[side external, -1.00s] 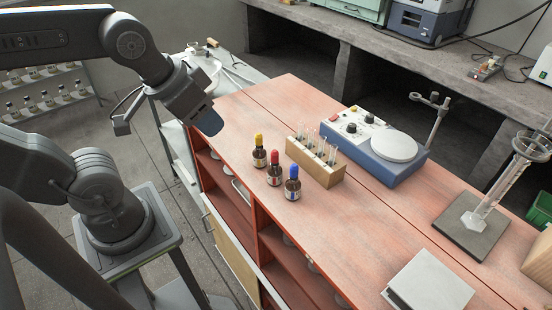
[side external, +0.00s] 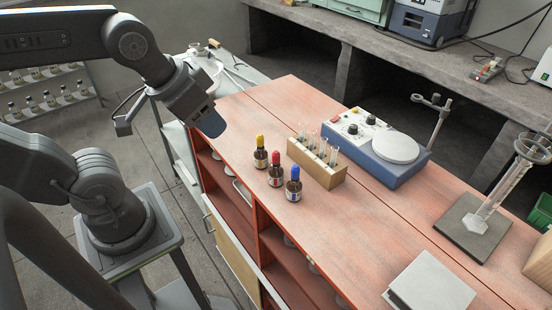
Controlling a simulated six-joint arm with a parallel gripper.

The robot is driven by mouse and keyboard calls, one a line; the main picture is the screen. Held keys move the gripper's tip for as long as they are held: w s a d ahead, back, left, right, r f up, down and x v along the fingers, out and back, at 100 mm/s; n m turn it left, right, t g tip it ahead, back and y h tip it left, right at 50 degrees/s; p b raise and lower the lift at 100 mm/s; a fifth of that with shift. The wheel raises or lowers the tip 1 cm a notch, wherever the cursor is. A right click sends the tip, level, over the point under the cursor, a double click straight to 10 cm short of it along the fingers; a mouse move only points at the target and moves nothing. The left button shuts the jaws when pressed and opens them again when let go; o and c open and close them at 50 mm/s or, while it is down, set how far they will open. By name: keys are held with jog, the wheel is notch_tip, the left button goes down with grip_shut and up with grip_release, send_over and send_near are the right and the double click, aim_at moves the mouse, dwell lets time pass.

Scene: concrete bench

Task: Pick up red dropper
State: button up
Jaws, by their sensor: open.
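The red dropper (side external: 276,170) is a small brown bottle with a red top and a pale label. It stands upright on the reddish bench top, in a row between a yellow-topped bottle (side external: 260,153) and a blue-topped bottle (side external: 293,185). My gripper (side external: 211,122) is above the left end of the bench, up and left of the bottles and apart from them. It is open and nothing shows in it. The fingers are partly hidden by the gripper's own body.
A wooden rack (side external: 318,170) with several test tubes stands just right of the bottles. Behind it is a blue and white stirrer (side external: 385,148). A stand (side external: 473,226) and a white pad (side external: 430,284) are farther right. The bench's front edge is close to the bottles.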

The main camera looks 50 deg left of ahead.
jog(key=m+g, duration=0.6)
jog(key=m, duration=1.5)
send_over(276, 152)
jog(key=f, duration=0.1)
notch_tip(276, 152, down, 8)
jog(key=shift+s+f, duration=0.1)
jog(key=shift+s, duration=0.05)
jog(key=shift+f, duration=2.65)
jog(key=shift+c, duration=0.3)
jog(key=c, duration=0.6)
